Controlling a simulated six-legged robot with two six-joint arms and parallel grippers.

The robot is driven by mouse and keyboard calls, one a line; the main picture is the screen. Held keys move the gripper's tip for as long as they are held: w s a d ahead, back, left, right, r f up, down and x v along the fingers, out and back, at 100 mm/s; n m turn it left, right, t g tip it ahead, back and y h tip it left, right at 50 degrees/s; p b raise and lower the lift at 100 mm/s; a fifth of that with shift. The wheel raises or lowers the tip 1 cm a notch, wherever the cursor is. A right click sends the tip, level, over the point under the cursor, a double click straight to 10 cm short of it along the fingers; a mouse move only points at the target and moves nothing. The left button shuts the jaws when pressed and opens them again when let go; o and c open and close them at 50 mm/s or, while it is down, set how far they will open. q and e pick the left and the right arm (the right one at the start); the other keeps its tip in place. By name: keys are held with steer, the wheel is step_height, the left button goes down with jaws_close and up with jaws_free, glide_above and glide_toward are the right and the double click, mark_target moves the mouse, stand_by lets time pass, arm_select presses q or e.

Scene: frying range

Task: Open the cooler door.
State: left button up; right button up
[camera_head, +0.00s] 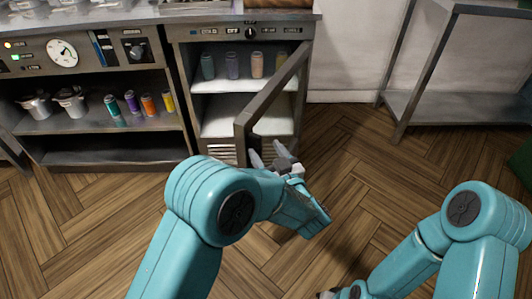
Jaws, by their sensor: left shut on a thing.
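The cooler (205,70) stands at the back centre, with cans on its upper shelf. Its framed door (272,92) is hinged at the right and stands partly open, its free edge swung out toward me. My left gripper (267,157) is at the low, near end of the door, its fingers shut on the door there. The exact grip point is small and partly hidden by my own wrist. My right arm is at the lower right, and only a scrap of its gripper (326,294) shows at the bottom edge.
Left of the cooler, a metal unit (90,150) holds pots (72,102) and several coloured cans (148,104). A metal table with a lower shelf (455,107) stands at the right. The wooden floor (355,150) between is clear.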

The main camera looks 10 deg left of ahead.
arm_select(q)
steer(key=shift+w+d+r, duration=0.2)
steer(key=shift+w+d, duration=0.05)
steer(key=shift+d, duration=0.05)
step_height(320, 180, up, 20)
steer(key=p, duration=0.5)
steer(key=shift+s+a+f, duration=0.15)
steer(key=shift+s+a, duration=0.05)
steer(key=shift+a, duration=0.05)
